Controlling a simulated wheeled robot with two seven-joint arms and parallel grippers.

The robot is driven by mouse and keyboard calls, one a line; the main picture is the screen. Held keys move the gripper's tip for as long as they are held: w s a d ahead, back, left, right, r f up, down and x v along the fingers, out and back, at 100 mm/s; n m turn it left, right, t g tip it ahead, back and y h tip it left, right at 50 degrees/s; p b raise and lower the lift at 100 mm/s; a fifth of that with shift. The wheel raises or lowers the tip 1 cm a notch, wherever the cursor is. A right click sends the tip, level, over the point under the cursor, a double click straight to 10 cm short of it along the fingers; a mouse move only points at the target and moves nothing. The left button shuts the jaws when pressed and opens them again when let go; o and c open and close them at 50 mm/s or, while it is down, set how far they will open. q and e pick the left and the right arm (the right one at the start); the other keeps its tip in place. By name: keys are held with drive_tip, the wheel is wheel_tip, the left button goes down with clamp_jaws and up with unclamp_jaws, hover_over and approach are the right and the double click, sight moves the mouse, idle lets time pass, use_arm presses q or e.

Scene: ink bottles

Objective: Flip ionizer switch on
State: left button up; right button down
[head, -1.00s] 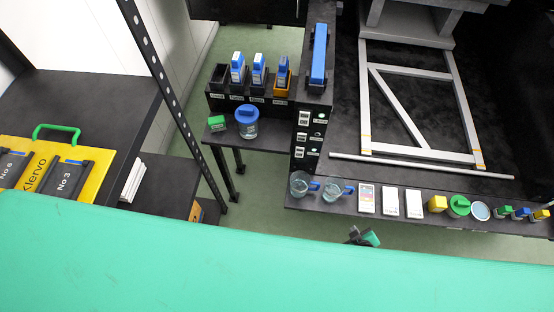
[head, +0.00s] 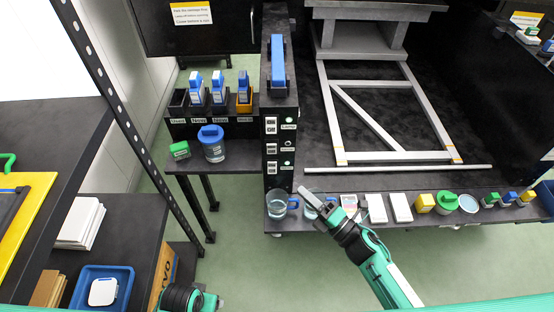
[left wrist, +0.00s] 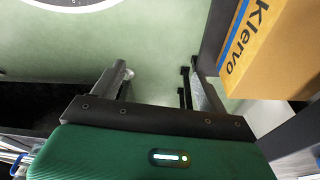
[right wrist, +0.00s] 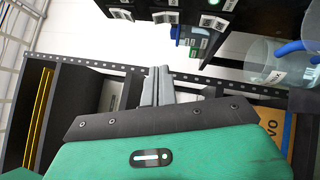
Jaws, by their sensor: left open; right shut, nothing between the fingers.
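The black switch panel (head: 279,150) stands upright at the end of the bench, with several small white rocker switches and labels in a column. The top label seems to read "Lamp". The other labels are too small to read, so I cannot tell which switch is the ionizer's. The right wrist view shows part of the panel (right wrist: 190,30) upside down at the top. My right gripper (head: 304,190) is shut and empty, below and right of the panel, apart from it, over the beakers. Its closed fingers show in the right wrist view (right wrist: 157,72). My left gripper (left wrist: 160,85) is open and empty over the floor.
A glass beaker (head: 283,208) stands below the panel, close to my right gripper. White boxes (head: 401,208) and small jars line the bench front. A blue-lidded jar (head: 212,143) stands on the left shelf. A blue tray (head: 103,287) is at lower left.

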drive_tip(key=shift+w, duration=0.1)
use_arm(q)
drive_tip(key=shift+s+a+f+p, duration=0.15)
drive_tip(key=shift+f+p, duration=0.15)
drive_tip(key=shift+f, duration=0.55)
drive_tip(key=shift+s+f+p, duration=0.2)
drive_tip(key=shift+f+p, duration=0.15)
drive_tip(key=shift+f, duration=0.5)
drive_tip(key=shift+s+a+f+p, duration=0.15)
drive_tip(key=shift+f+p, duration=0.15)
drive_tip(key=shift+f, duration=0.55)
use_arm(e)
approach(268, 146)
drive_tip(key=shift+x, duration=3)
use_arm(q)
drive_tip(key=shift+d+r, duration=0.1)
